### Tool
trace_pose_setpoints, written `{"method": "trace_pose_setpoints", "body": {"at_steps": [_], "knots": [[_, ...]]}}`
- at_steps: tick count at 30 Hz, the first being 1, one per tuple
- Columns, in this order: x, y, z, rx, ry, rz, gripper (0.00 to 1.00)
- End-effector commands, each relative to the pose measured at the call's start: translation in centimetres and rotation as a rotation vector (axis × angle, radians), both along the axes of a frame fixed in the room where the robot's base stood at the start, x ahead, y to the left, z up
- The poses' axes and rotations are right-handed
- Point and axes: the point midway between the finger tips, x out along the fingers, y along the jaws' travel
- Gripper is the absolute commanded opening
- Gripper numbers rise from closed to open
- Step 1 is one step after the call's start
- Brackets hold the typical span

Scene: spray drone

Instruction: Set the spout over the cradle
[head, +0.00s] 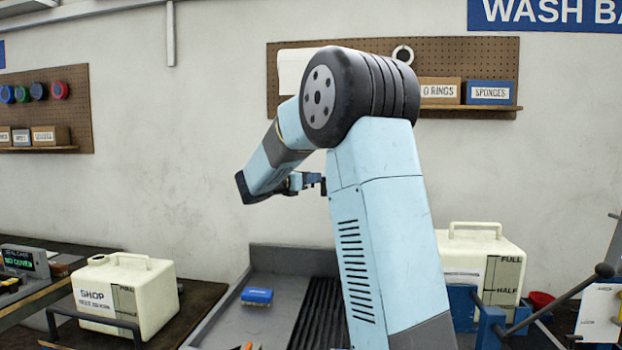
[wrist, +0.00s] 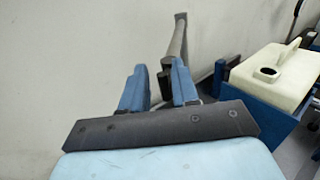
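My gripper (head: 307,183) is raised in front of the wall; in the wrist view its two blue fingers (wrist: 155,88) stand apart. A grey spout-like tube (wrist: 176,45) with a dark collar shows between and beyond the fingers, close to the right one. A gap shows beside the left finger; I cannot tell whether the tube touches either. My arm hides this tube in the head view. A blue cradle (wrist: 247,112) holds a cream tank with a round top opening (wrist: 266,73), right of the gripper. The cradle also shows in the head view (head: 490,326), partly behind my arm.
A second cream tank marked SHOP (head: 152,300) stands on the left bench. A dark lever (head: 560,296) and a red cup (head: 541,301) are at right.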

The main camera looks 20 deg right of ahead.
Motion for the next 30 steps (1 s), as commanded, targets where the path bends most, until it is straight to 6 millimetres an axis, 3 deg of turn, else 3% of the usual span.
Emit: {"method": "trace_pose_setpoints", "body": {"at_steps": [5, 14, 24, 30], "knots": [[0.45, -1.12, -0.02, 0.0, 0.0, 0.0, 0.29], [0.52, -1.31, 0.0, 0.0, 0.0, 0.0, 0.29], [0.54, -1.25, -0.01, 0.0, 0.0, 0.002, 0.0], [0.59, -1.17, -0.06, 0.001, 0.0, 0.003, 0.0]]}}
